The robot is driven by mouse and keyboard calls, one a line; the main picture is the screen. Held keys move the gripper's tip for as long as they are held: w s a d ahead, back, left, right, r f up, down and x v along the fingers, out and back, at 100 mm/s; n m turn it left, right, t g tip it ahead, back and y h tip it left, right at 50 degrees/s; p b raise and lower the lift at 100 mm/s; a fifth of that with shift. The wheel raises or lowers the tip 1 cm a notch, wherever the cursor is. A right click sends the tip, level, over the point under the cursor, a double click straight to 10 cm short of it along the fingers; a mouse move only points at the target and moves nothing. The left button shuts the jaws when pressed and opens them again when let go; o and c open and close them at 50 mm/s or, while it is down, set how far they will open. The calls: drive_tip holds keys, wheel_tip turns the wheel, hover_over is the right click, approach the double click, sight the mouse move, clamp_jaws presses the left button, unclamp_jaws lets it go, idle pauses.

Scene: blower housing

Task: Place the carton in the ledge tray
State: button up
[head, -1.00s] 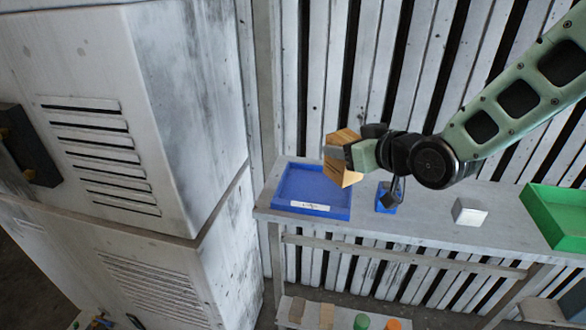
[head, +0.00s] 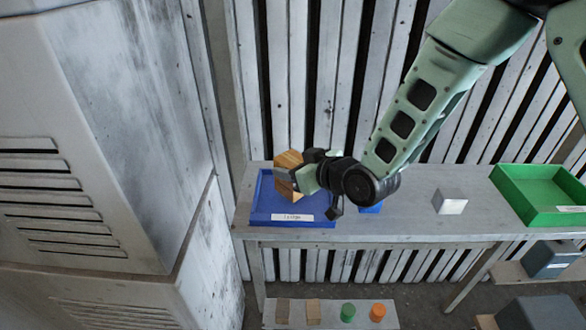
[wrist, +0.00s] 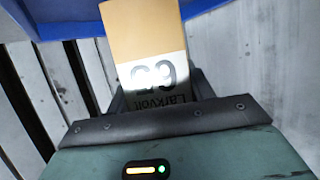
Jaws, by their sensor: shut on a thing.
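The carton (head: 289,160) is a tan box held in my gripper (head: 292,180), which is shut on it. In the head view it appears over the blue tray (head: 262,205) on the ledge; its exact height above the tray floor is hard to tell. My gripper hides part of the tray's right side.
A blue object (head: 371,208) stands just right of the tray, partly behind my arm. A white-grey block (head: 449,202) and a green tray (head: 545,190) are farther right. Several small items sit on a lower shelf (head: 330,318). A large grey housing (head: 90,130) stands at left.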

drive_tip(key=shift+f, duration=0.7)
drive_tip(key=shift+f, duration=0.15)
drive_tip(key=o, duration=1.1)
